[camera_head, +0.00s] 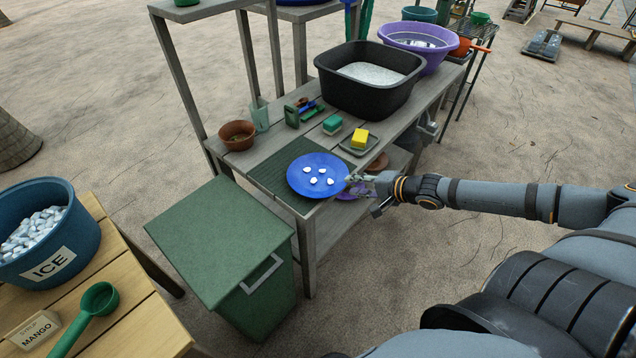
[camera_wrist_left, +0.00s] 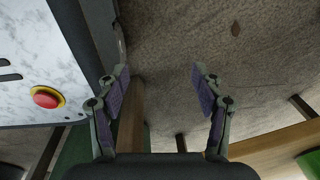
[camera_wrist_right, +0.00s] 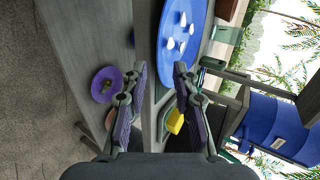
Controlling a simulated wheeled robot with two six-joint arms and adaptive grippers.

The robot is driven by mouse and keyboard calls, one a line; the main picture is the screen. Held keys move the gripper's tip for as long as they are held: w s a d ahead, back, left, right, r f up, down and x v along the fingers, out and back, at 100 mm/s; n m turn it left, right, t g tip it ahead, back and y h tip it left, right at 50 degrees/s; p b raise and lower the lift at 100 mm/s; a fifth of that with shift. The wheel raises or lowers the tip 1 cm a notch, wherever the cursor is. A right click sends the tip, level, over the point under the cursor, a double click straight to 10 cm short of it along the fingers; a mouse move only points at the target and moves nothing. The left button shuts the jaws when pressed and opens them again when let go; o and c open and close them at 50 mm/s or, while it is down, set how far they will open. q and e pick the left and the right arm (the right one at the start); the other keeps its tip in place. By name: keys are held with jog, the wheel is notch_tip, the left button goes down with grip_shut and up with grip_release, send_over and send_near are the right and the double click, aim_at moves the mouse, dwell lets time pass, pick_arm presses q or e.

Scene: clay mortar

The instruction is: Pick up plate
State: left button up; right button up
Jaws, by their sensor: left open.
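A round blue plate (camera_head: 304,182) with several white pieces on it lies on a dark green mat (camera_head: 268,178) at the near end of the bench. My right gripper (camera_head: 358,184) is at the plate's right edge. In the right wrist view my right gripper (camera_wrist_right: 160,72) has its fingers apart, with the plate (camera_wrist_right: 172,62) just beyond the tips. I cannot tell whether a finger touches the rim. My left gripper (camera_wrist_left: 160,72) is open and empty above the ground, outside the head view.
A sponge dish (camera_head: 359,146), a terracotta pot (camera_head: 238,135) and a black tub (camera_head: 365,98) stand on the bench. A purple dish (camera_wrist_right: 104,92) sits on the lower shelf. A green bin (camera_head: 220,240) and a wooden table (camera_head: 135,310) are nearer.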

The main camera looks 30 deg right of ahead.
aim_at(344, 185)
jog(key=b+x, duration=0.3)
jog(key=b, duration=0.2)
jog(key=shift+w+a+f, duration=0.1)
jog(key=shift+w+f, duration=0.1)
jog(key=shift+f, duration=0.15)
jog(key=shift+r, duration=0.1)
pick_arm(q)
jog(key=w+f, duration=0.3)
jog(key=w, duration=0.4)
jog(key=shift+w, duration=0.3)
pick_arm(e)
grip_shut()
pick_arm(q)
jog(key=shift+d, duration=0.1)
